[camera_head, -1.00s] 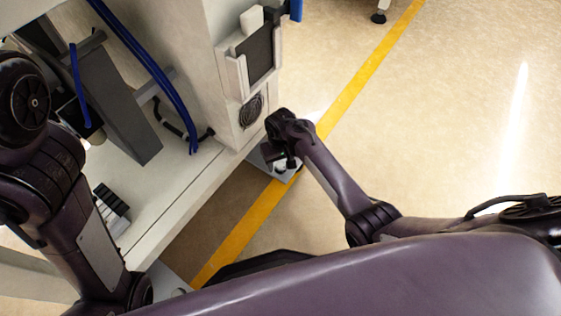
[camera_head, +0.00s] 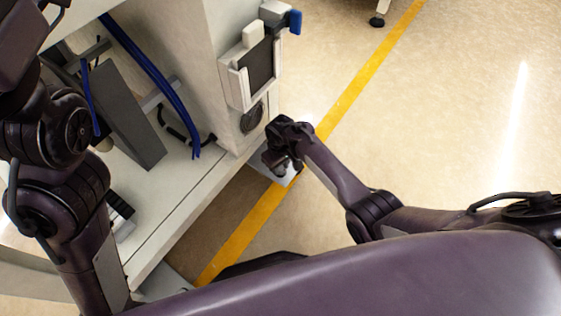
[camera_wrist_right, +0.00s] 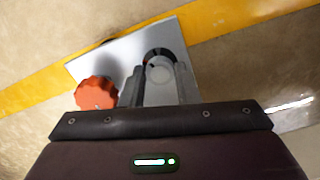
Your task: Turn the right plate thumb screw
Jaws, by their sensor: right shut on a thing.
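My right gripper (camera_head: 272,164) reaches down beside the machine's front corner, over a metal plate (camera_head: 288,178) low near the floor. In the right wrist view the plate (camera_wrist_right: 110,55) lies beneath the gripper (camera_wrist_right: 160,82). The fingers are shut on a grey, round-topped piece (camera_wrist_right: 160,72), which stands between them in front of a dark round area of the plate. A red-orange scalloped knob (camera_wrist_right: 97,93) is to the left, outside the fingers. I cannot tell from its shape whether the held piece is the thumb screw. My left arm is at the left edge; its gripper is out of frame.
The white machine frame (camera_head: 185,205) stands left of my right gripper, with blue hoses (camera_head: 150,68) and a holder with a dark panel (camera_head: 258,68). Open floor (camera_head: 440,110) with a yellow line (camera_head: 360,85) lies to the right.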

